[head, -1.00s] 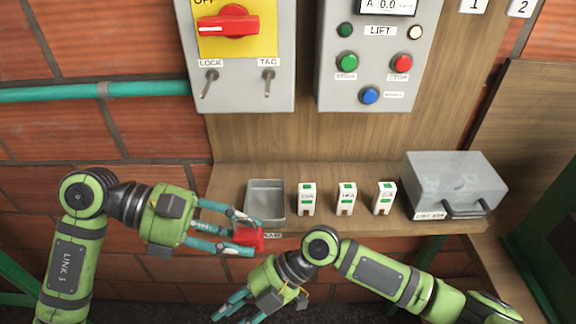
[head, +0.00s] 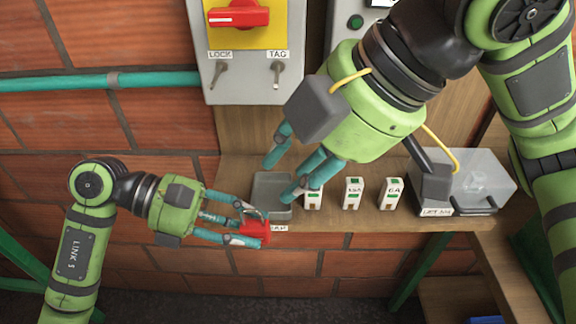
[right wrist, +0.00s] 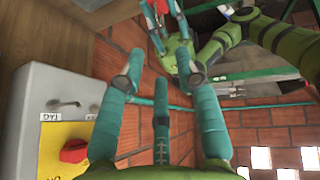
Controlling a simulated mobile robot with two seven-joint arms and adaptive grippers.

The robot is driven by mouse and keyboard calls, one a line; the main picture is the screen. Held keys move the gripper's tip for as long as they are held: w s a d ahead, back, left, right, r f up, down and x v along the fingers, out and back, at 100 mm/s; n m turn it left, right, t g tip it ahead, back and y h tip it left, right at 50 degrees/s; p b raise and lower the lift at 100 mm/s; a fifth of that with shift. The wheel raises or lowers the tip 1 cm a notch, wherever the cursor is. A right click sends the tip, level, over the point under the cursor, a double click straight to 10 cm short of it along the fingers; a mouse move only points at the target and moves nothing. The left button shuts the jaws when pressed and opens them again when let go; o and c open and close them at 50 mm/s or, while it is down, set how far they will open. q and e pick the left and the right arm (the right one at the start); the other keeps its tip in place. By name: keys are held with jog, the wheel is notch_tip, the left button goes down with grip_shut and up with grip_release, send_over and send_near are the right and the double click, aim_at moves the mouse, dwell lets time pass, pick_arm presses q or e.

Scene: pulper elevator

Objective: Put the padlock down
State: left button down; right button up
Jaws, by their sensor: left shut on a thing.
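The red padlock (head: 255,231) is held between the fingers of my left gripper (head: 246,230), just in front of the shelf edge and below the small grey tray (head: 265,190). Its red body also shows at the top of the right wrist view (right wrist: 161,6). My left gripper is shut on it; the fingers hide part of it. My right gripper (head: 280,176) is above the tray, its fingers pointing down and partly covering the tray's right side. In the right wrist view its fingers (right wrist: 165,75) are spread apart with nothing between them.
The wooden shelf (head: 340,224) carries several white labelled blocks (head: 352,194) and a grey lidded box (head: 485,172). A panel with a red rotary switch (head: 238,15) and LOCK and TAG toggles hangs above. A teal pipe (head: 150,80) crosses the brick wall. My right arm covers the upper right.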

aim_at(252, 210)
jog(key=x, duration=1.1)
jog(key=shift+w+a+f, duration=0.15)
jog(key=shift+a+f, duration=0.15)
grip_shut()
pick_arm(q)
jog(key=c, duration=0.8)
grip_release()
jog(key=shift+a, duration=0.1)
